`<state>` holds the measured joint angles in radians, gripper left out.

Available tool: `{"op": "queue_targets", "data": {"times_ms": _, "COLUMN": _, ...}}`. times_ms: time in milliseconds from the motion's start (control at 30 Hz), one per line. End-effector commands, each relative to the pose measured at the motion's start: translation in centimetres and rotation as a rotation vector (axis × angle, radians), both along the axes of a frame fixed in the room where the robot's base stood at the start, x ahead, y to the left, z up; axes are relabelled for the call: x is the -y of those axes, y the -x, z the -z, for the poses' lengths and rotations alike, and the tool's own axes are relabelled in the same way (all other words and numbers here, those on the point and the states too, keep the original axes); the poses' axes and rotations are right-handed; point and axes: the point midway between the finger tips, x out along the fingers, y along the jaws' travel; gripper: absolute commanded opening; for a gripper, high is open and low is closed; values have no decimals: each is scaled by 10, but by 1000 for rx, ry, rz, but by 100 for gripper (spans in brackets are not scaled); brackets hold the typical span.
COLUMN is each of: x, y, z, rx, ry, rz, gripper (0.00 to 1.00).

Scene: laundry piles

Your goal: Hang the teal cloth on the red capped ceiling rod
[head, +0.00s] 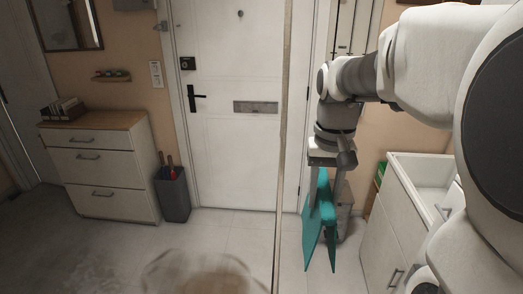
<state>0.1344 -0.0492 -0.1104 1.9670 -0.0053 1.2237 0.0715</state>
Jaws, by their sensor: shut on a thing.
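The teal cloth (316,228) hangs folded from my gripper (326,200) in the head view, right of the middle. My gripper points down and is shut on the upper part of the cloth, with two panels hanging below it. The cloth hangs clear in the air in front of the door area. A thin pale upright pole (282,150) stands just left of the cloth; no red cap shows on it, and I cannot tell if it belongs to a rod. The red capped ceiling rod is not seen in this view.
A white door (235,60) is behind. A dresser (100,175) and a grey bin (172,195) stand at the left. A white cabinet with a basin (395,225) stands at the right. A blurred brownish round thing (200,275) is at the bottom. The floor between is mostly clear.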

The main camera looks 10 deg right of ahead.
Motion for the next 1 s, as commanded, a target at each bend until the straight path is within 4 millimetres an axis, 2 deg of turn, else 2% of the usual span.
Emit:
{"op": "queue_targets", "data": {"times_ms": 67, "x": 0, "y": 0, "z": 8, "rx": 1, "ry": 0, "rz": 0, "gripper": 0}}
{"op": "queue_targets", "data": {"times_ms": 367, "x": -9, "y": -3, "z": 8, "rx": 1, "ry": 0, "rz": -2, "gripper": 0}}
{"op": "queue_targets", "data": {"times_ms": 1000, "x": -58, "y": -19, "z": 9, "rx": 0, "ry": 0, "rz": -2, "gripper": 0}}
